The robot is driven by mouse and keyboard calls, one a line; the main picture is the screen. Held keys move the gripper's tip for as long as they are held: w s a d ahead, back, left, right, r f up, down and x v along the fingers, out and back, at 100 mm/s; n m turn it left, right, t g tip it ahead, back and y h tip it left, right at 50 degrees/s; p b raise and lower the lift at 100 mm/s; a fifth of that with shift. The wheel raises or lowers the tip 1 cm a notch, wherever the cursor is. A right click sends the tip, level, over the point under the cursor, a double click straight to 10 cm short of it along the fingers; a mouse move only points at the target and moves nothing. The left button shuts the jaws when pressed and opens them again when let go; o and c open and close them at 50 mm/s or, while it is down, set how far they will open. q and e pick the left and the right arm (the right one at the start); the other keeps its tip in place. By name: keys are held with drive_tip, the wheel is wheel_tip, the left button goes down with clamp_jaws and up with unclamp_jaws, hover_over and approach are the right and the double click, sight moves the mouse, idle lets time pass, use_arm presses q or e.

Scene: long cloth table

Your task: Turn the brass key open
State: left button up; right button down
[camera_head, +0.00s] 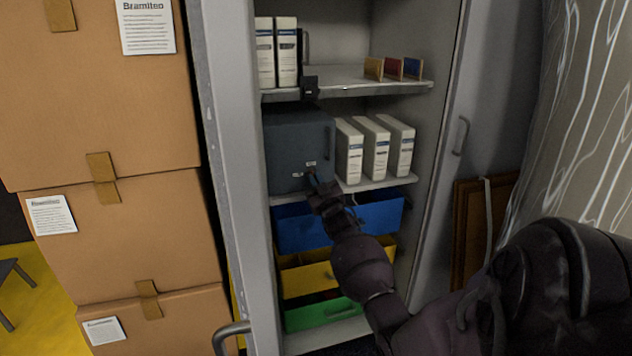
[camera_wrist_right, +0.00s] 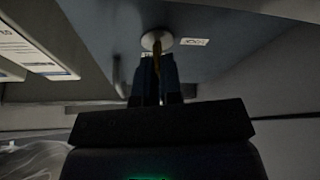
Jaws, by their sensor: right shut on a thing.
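A dark grey metal box (camera_head: 290,140) stands on the middle shelf of an open cabinet, with small labels and a lock on its front. In the right wrist view, a round pale lock plate (camera_wrist_right: 157,39) is on the box front (camera_wrist_right: 120,25), with a small label beside it. The brass key (camera_wrist_right: 156,66) sits at the plate. My right gripper (camera_head: 315,187) is at the lock and shut on the key; its fingers (camera_wrist_right: 155,75) also show in the right wrist view and partly hide the key. My left gripper is not in view.
White binders (camera_head: 376,147) stand right of the box on the same shelf (camera_head: 375,184). Blue, yellow and green bins (camera_head: 340,226) lie below. The cabinet's left edge (camera_head: 222,120) stands close to stacked cartons (camera_head: 100,110). A light curtain (camera_head: 585,110) hangs at right.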

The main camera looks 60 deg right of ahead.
use_arm(q)
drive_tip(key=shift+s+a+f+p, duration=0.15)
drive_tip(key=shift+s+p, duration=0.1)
drive_tip(key=shift+p, duration=0.25)
use_arm(e)
drive_tip(key=shift+m+g+h, duration=0.4)
drive_tip(key=shift+m+h, duration=0.25)
drive_tip(key=shift+m, duration=0.8)
drive_tip(key=shift+m+g+h, duration=0.4)
drive_tip(key=shift+m+h, duration=0.25)
drive_tip(key=shift+m, duration=0.8)
drive_tip(key=c, duration=1.3)
unclamp_jaws()
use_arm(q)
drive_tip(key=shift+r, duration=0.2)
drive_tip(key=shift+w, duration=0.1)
use_arm(e)
drive_tip(key=shift+a, duration=0.1)
